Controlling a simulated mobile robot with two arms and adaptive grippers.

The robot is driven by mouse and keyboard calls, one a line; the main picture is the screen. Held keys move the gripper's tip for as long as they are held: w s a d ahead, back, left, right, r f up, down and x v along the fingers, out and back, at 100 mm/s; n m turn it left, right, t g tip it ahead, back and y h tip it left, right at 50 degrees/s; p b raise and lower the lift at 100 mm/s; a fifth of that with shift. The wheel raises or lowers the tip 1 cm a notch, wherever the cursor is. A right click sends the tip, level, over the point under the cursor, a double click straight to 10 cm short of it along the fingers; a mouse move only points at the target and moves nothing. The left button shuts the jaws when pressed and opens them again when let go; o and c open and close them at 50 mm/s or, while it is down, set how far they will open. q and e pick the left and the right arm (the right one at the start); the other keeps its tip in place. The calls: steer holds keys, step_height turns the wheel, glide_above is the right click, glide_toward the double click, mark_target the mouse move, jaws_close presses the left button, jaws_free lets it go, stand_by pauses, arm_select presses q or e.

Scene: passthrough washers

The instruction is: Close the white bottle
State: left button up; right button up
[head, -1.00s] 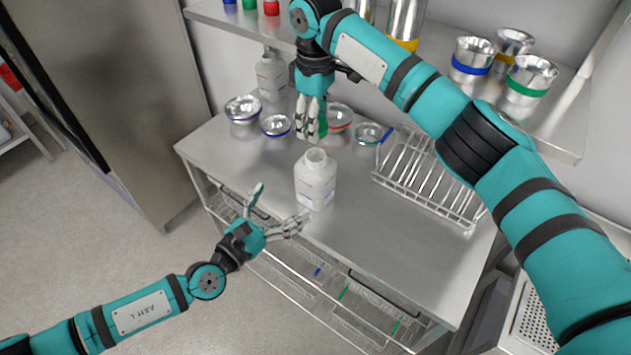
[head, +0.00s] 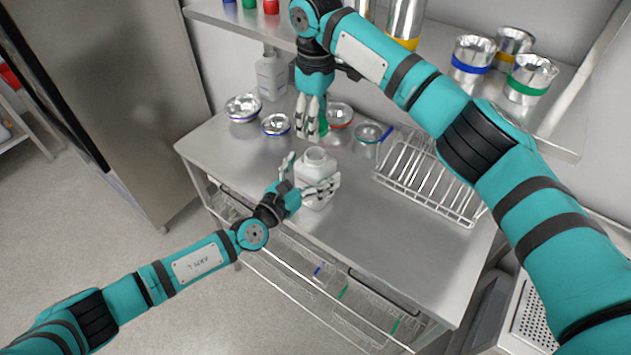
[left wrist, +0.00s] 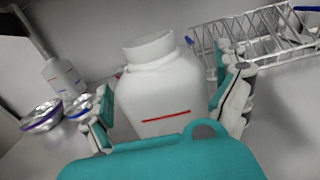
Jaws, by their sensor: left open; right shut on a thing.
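The white bottle (head: 316,168) stands upright on the steel table, its mouth open at the top with no cap on it. It also fills the middle of the left wrist view (left wrist: 160,85), with a red line on its side. My left gripper (head: 308,178) is open, with its fingers on either side of the bottle; I cannot tell whether they touch it. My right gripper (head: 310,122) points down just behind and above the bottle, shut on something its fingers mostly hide. I cannot make out what that thing is.
Several metal bowls (head: 242,107) stand along the back of the table (head: 370,255). Another white bottle (head: 271,77) stands behind them. A wire dish rack (head: 430,180) is to the right. A shelf with metal containers (head: 472,58) is above. The table's front right is clear.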

arm_select(q)
steer(key=shift+w+d, duration=0.15)
steer(key=shift+w, duration=0.05)
steer(key=c, duration=1.5)
